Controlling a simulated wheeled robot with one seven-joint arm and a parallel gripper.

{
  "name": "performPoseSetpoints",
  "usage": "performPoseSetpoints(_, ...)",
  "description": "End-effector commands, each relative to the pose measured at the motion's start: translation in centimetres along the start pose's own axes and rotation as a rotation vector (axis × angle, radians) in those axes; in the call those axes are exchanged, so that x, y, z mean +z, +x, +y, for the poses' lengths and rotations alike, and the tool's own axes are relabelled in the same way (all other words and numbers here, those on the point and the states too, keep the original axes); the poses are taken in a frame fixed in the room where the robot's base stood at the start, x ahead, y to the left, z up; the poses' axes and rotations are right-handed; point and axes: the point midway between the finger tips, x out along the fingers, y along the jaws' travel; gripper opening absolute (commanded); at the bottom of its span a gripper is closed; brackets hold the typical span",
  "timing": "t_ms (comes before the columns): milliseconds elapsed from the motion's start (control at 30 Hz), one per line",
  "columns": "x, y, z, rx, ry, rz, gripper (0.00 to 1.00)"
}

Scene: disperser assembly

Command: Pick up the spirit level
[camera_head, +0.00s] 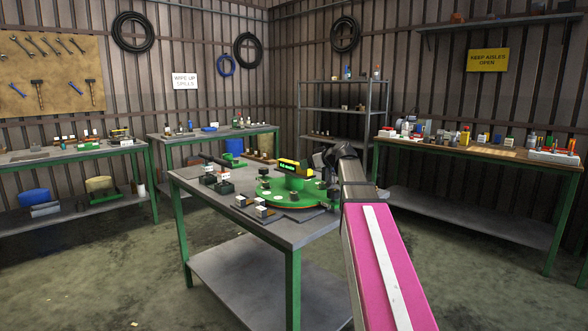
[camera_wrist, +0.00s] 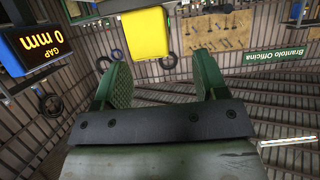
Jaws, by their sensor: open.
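In the wrist view, a yellow block (camera_wrist: 146,34), which looks like the spirit level, shows beyond and between my fingers, nearer the left one. In the head view, a small yellow shape (camera_head: 290,163) shows by the display on the green round device (camera_head: 290,195). I cannot tell whether it is the same block. My arm reaches to the device's right side, and its end is partly hidden.
Small blocks (camera_head: 262,211) and dark parts crowd the grey table (camera_head: 245,235). Other loaded benches (camera_head: 480,151) stand along the walls, with open floor between.

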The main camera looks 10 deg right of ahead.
Motion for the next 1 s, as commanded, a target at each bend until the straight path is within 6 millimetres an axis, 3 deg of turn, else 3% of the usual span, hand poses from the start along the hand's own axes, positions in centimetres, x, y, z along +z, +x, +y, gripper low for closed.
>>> performPoseSetpoints(300,-0.1,4.2,0.7,-0.001,0.000,-0.001,0.66)
performPoseSetpoints(567,0.0,4.7,0.6,0.000,0.000,0.000,0.66)
performPoseSetpoints(600,0.0,4.7,0.6,0.000,0.000,0.000,0.63)
performPoseSetpoints(800,0.0,4.7,0.6,0.000,0.000,0.000,0.01)
performPoseSetpoints(1000,-0.1,4.6,0.6,0.000,0.001,0.001,0.00)
